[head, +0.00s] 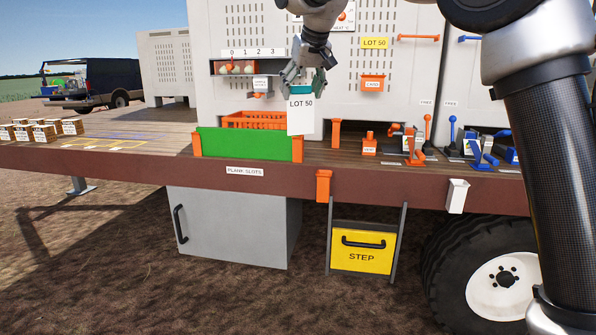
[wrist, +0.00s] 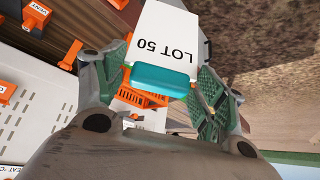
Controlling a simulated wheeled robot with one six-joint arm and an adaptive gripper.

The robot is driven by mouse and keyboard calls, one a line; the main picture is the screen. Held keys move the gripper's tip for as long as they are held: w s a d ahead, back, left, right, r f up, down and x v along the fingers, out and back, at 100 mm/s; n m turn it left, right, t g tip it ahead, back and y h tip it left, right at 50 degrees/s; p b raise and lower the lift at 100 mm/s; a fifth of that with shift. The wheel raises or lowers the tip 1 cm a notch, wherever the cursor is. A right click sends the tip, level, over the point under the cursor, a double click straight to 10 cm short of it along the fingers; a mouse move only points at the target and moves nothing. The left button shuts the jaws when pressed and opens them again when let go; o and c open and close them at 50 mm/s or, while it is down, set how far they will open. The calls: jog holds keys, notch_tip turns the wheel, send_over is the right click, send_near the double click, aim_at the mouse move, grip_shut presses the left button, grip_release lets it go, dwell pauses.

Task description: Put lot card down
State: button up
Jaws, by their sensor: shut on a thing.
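The lot card (head: 301,116) is white with the print LOT 50 and a teal grip at its top. It hangs upright from my gripper (head: 303,85), which is shut on the teal grip above the deck's front edge. In the wrist view the card (wrist: 172,35) and its teal grip (wrist: 160,81) lie between the two green-padded fingers of my gripper (wrist: 160,85). The card hangs in front of the right part of the orange crate. An orange holder labelled CARD (head: 373,84) is on the wall panel to the right, below a yellow LOT 50 sign (head: 374,43).
A green plank (head: 245,144) stands at the deck edge before the orange crate (head: 255,119). Orange posts (head: 336,132), levers (head: 414,150) and blue handles (head: 484,150) crowd the deck to the right. Small labelled boxes (head: 45,132) sit far left. The deck between is mostly clear.

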jog(key=s+a+v, duration=0.1)
jog(key=v, duration=0.8)
jog(key=s+a+v, duration=0.1)
jog(key=a+v, duration=0.1)
jog(key=v, duration=0.7)
jog(key=shift+a, duration=0.3)
